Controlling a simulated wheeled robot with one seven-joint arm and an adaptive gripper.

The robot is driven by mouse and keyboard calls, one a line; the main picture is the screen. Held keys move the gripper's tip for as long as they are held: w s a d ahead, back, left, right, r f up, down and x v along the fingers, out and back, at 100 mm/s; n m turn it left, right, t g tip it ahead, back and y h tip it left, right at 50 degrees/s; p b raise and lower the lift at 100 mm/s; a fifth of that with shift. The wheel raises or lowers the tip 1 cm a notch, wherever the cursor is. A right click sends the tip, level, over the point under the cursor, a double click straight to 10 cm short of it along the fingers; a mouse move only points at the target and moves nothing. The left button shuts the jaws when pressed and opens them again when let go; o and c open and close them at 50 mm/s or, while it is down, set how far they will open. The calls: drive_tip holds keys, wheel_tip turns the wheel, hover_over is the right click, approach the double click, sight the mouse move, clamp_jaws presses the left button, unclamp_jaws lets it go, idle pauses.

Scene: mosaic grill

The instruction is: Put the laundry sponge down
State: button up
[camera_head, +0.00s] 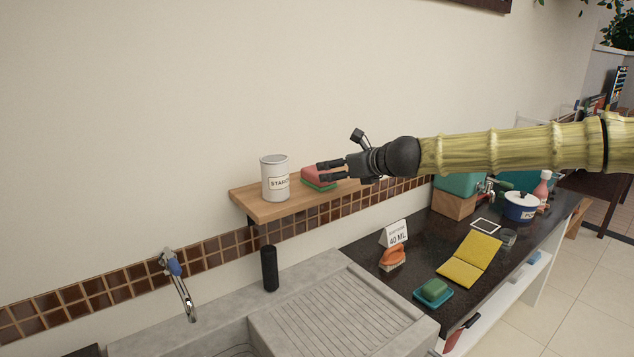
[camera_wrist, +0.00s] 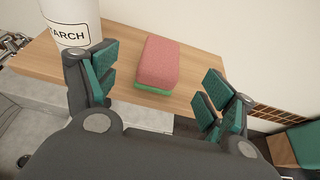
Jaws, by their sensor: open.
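The laundry sponge (camera_head: 317,177), pink-red on top and green below, lies flat on a wooden wall shelf (camera_head: 252,201). In the wrist view the sponge (camera_wrist: 160,62) rests on the shelf between and just beyond my spread fingers, with room on both sides. My gripper (camera_head: 326,170) is open and empty, at the right of the sponge in the head view. In the wrist view my gripper (camera_wrist: 160,90) shows both green finger pads apart. The fingers overlap part of the sponge in the head view.
A white starch can (camera_head: 274,178) stands on the shelf left of the sponge, close to one finger in the wrist view (camera_wrist: 72,22). Below are a grey sink drainboard (camera_head: 330,310) and a dark counter with an orange brush (camera_head: 392,257), a green soap (camera_head: 434,289) and a yellow cloth (camera_head: 470,262).

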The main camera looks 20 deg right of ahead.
sight(319, 172)
drive_tip(key=shift+d+p+x, duration=0.15)
drive_tip(key=shift+p+x, duration=0.05)
drive_tip(key=shift+x, duration=0.65)
drive_tip(key=shift+d+p+x, duration=0.15)
drive_tip(key=shift+x, duration=1.6)
drive_tip(key=shift+p+x, duration=1.35)
drive_tip(key=shift+x, duration=1.25)
drive_tip(key=shift+s+f, duration=0.1)
drive_tip(key=shift+f, duration=0.05)
drive_tip(key=c, duration=1)
